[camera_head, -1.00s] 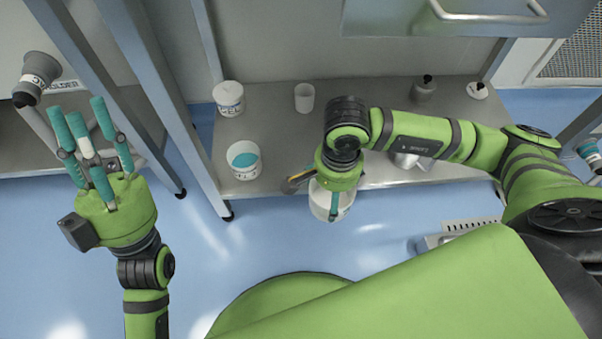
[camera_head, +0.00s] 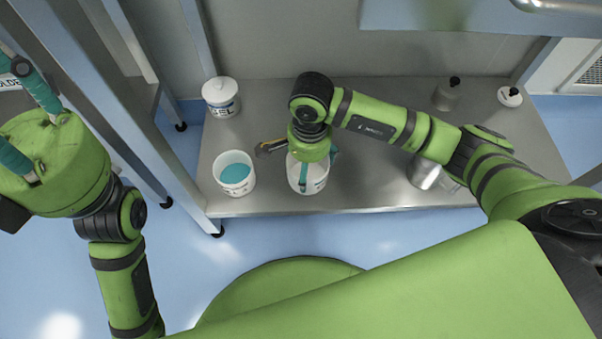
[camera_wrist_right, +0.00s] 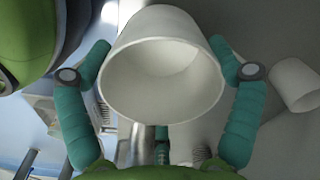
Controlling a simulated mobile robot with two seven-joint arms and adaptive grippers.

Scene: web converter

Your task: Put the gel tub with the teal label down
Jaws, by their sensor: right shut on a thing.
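My right gripper (camera_head: 306,168) is shut on a white tub (camera_head: 314,182), its teal fingers on either side of it. The tub is over the steel table (camera_head: 390,190) near its front edge; I cannot tell whether it touches the top. In the right wrist view the tub (camera_wrist_right: 165,70) is open, and its inside looks plain white. Only part of its label shows, too small to read. My left gripper (camera_head: 25,125) is at the far left, empty, with fingers apart and partly cut off by the picture edge.
A tub with teal contents (camera_head: 235,177) stands just left of the held tub. A lidded white tub (camera_head: 221,98) is behind it. A metal vessel (camera_head: 424,174) stands to the right. A grey bottle (camera_head: 447,95) is at the back right. Steel posts rise on the left.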

